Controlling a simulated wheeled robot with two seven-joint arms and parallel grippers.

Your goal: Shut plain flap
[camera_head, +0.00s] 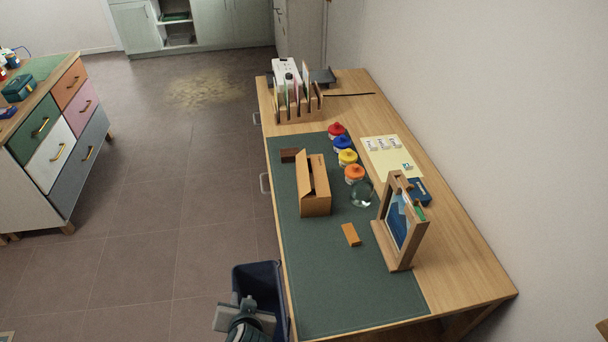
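A brown cardboard box (316,207) stands on the green desk mat (345,283), left of the row of jars. Its two long top flaps lean inward with a narrow dark gap between them. The left flap (305,178) stands steeper than the right flap (320,175). The right flap seems to carry a small dark mark; the left one looks plain. My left gripper (246,312) is at the bottom, left of the desk and above the dark blue bin, well apart from the box. Whether its fingers are open cannot be seen. My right gripper is out of view.
Several lidded jars (347,157), a glass ball (362,194) and a wooden picture frame (403,225) stand right of the box. An orange-brown block (351,235) lies in front. A dark block (289,155) and a file rack (297,108) are behind. The mat's near part is clear.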

